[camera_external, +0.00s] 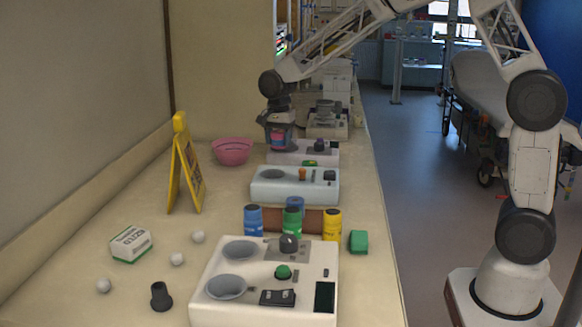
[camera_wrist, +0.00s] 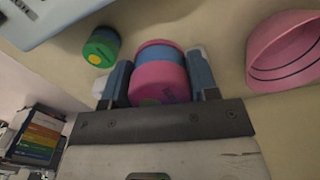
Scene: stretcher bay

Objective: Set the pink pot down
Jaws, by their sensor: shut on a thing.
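The pink pot (camera_wrist: 160,82), a short cylinder with a blue band, sits between the two fingers of my gripper (camera_wrist: 158,66) in the wrist view. My gripper is shut on its sides. In the external view my gripper (camera_external: 278,127) points down with the pink pot (camera_external: 279,144) in it, at the far part of the counter. It is beside the left end of a pale lilac device (camera_external: 316,147). I cannot tell whether the pot's base touches anything.
A pink bowl (camera_external: 232,152) stands left of my gripper; it also shows in the wrist view (camera_wrist: 285,50). A green and blue pot (camera_wrist: 101,47) lies nearby. A pale blue device (camera_external: 290,188), yellow sign (camera_external: 184,165) and several coloured pots are nearer.

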